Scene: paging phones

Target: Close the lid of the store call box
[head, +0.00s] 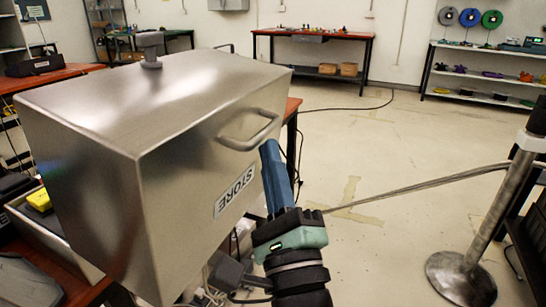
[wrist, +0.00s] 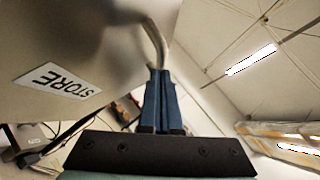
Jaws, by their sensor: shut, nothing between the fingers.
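The store call box's large brushed-steel cover (head: 110,130) fills the left of the head view, its STORE label (head: 234,192) on the side facing right. A bar handle (head: 250,135) sticks out above the label. The handle also shows in the wrist view (wrist: 155,42), as does the label (wrist: 57,82). My gripper (head: 268,147) is shut and empty, its blue fingers pointing up. Its fingertips (wrist: 157,72) are just below the handle, close to or touching it; I cannot tell which. The hinge is hidden.
A shallow metal tray (head: 55,245) with a yellow item (head: 40,200) sits at lower left. A metal post (head: 495,200) with a rope stands at right. Cables hang below the box. The floor (head: 365,150) beyond is mostly clear, before a workbench (head: 312,35) and shelves.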

